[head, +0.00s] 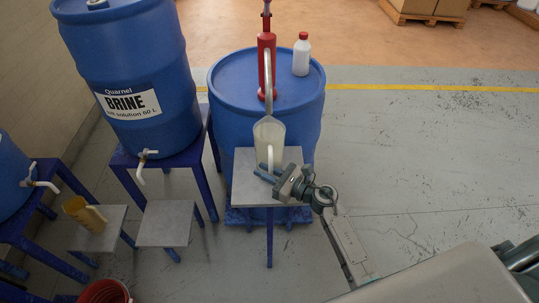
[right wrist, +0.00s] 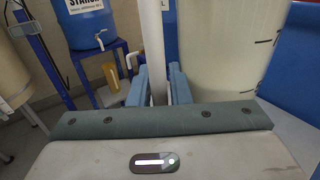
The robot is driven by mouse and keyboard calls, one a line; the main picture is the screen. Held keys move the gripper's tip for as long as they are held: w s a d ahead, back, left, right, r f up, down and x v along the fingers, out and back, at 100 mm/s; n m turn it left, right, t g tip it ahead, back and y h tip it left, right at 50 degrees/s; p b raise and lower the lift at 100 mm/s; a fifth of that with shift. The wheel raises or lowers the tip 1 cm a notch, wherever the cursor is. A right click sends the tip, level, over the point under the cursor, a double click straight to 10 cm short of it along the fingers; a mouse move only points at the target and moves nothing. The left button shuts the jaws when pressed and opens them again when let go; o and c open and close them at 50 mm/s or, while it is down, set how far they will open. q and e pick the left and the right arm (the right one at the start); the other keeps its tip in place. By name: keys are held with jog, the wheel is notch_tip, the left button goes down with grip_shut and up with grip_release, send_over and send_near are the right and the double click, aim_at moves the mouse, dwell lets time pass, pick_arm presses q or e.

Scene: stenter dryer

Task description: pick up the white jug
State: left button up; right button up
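The white jug (head: 275,130), pale and translucent with a white handle (head: 270,157), stands upright on a small grey-topped stand under the pump spout. My right gripper (head: 265,171) is at the handle, on the near side of the jug. In the right wrist view, the handle (right wrist: 155,50) runs between the two blue fingers of my right gripper (right wrist: 158,85), and the jug's body (right wrist: 220,50) fills the right behind them. The fingers are close on both sides of the handle; I cannot tell whether they touch it. My left gripper is not in view.
A blue drum (head: 225,85) with a red hand pump (head: 267,60) and a white bottle (head: 301,55) stands behind the jug. A BRINE barrel (head: 125,65) is left. A yellowish jug (head: 80,212) stands on a low stand. The floor at right is clear.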

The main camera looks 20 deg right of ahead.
grip_shut()
jog(key=shift+r, duration=0.1)
dwell(1.2)
